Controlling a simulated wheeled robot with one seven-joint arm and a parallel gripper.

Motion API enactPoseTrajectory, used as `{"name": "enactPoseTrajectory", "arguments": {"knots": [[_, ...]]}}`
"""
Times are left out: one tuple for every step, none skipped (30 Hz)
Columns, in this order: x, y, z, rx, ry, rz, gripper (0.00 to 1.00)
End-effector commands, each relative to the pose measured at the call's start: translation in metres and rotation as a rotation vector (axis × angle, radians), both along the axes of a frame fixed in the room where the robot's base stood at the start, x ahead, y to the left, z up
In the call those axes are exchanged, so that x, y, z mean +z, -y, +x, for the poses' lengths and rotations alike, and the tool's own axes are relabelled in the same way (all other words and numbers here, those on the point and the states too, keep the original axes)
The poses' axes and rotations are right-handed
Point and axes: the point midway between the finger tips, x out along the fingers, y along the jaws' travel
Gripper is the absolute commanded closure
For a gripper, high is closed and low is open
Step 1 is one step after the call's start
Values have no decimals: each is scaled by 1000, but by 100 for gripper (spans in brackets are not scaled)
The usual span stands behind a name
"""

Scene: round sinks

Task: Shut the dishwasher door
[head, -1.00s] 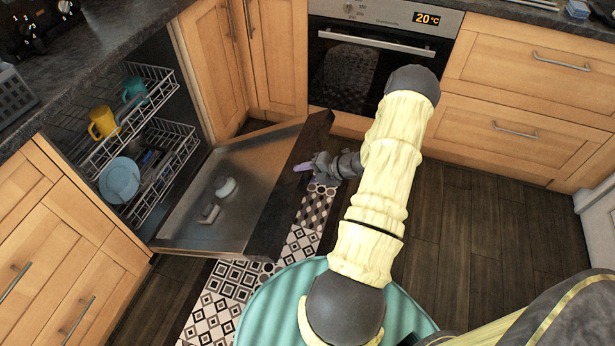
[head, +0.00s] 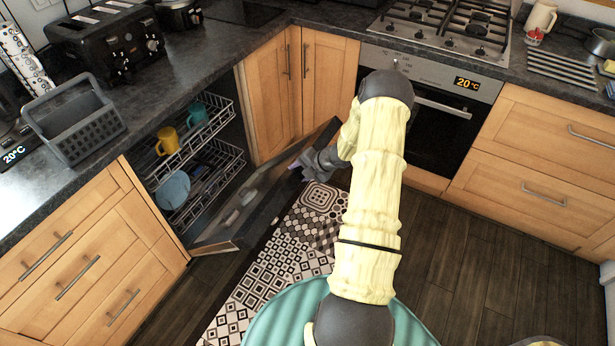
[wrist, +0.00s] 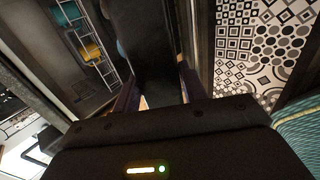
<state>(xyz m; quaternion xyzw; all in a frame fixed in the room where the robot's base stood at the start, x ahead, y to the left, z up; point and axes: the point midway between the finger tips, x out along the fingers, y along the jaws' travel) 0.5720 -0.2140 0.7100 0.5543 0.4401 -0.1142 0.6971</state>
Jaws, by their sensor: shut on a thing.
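The dishwasher door (head: 262,212) hangs partly open and tilted below the dishwasher opening in the head view. Its metal inner side shows as a narrow strip facing the racks. My gripper (head: 299,166) is at the door's upper edge, toward its right end, shut on it. In the wrist view the dark door (wrist: 150,50) runs between the two purple fingers. The dishwasher racks (head: 200,185) are inside, with a yellow mug (head: 167,141), a teal mug (head: 197,116) and a blue plate (head: 173,190). My forearm hides part of the oven.
A patterned rug (head: 275,265) lies on the dark floor in front of the door. Wooden drawers (head: 80,260) stand left of the dishwasher, a cupboard (head: 325,75) and the oven (head: 440,125) to its right. Floor at right is clear.

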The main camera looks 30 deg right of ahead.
Motion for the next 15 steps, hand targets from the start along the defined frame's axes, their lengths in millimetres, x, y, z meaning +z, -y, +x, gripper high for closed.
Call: {"name": "enactPoseTrajectory", "arguments": {"knots": [[17,3,10,-9,13,-5,98],[20,1,14,-11,13,-5,98],[23,-1,18,-12,13,-4,98],[25,-2,21,-12,14,-4,98],[27,-3,23,-13,14,-3,97],[29,-4,26,-15,14,-3,97],[31,-5,28,-16,14,-2,97],[32,-6,30,-16,14,-2,97],[33,-7,33,-16,15,-2,96],[34,-7,34,-16,15,-2,96],[34,-8,35,-17,15,-2,97],[35,-8,37,-17,15,-2,96],[35,-9,38,-18,14,-1,96],[35,-9,38,-18,14,-1,96],[35,-9,39,-18,14,-1,96]]}}
